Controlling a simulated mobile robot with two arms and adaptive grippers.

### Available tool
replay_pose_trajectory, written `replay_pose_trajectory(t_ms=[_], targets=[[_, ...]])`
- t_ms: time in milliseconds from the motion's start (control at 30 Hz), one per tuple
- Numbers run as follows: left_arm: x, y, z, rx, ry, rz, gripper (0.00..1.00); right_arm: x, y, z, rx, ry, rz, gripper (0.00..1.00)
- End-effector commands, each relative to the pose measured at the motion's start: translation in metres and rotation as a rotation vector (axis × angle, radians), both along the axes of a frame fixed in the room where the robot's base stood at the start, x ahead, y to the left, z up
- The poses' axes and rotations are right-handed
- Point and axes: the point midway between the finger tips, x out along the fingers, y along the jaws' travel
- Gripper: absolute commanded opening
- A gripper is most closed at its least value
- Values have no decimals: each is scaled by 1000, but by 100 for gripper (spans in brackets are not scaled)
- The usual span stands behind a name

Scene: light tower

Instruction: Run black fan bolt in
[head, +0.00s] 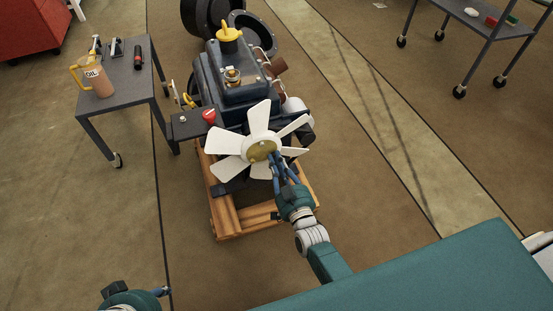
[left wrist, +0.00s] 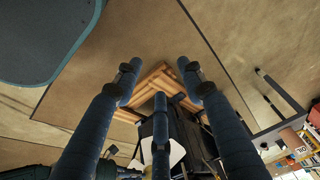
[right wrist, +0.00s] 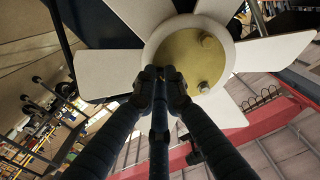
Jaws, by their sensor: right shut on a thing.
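The white fan (head: 229,168) with its gold hub plate (head: 260,150) is on the front of the dark engine. My right gripper (head: 277,160) reaches up to the lower part of the hub. In the right wrist view, its fingertips (right wrist: 161,75) are closed together at the lower-left edge of the gold plate (right wrist: 180,58). They hide what they hold; the black fan bolt cannot be made out.
The engine (head: 232,75) stands on a wooden pallet (head: 226,219). A grey table (head: 130,82) with an oil jug (head: 96,78) is at left. A wheeled cart (head: 485,22) stands at the upper right. The floor between engine and cart is clear.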

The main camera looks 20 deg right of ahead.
Motion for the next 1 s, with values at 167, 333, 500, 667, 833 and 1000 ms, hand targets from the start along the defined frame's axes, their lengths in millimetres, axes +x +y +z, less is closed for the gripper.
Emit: replay_pose_trajectory(t_ms=[167, 333, 500, 667, 833, 1000], targets=[[0, 0, 5, 0, -1, 0, 40, 0, 2, 3, 124, -2, 3, 0], [1, 0, 7, 0, -3, 0, 40, 0, 1, 3, 237, 1, 2, 0], [2, 0, 1, 0, 1, 0, 40, 0, 0, 3, 341, 3, 1, 0], [2, 0, -6, 1, 9, 0, 40, 0, -1, 3, 435, 5, 1, 0], [2, 0, -7, 1, 9, -1, 40, 0, -2, 3, 529, 8, -2, 0], [3, 0, -7, 1, 9, -1, 40, 0, -3, 3, 617, 10, -3, 0]])
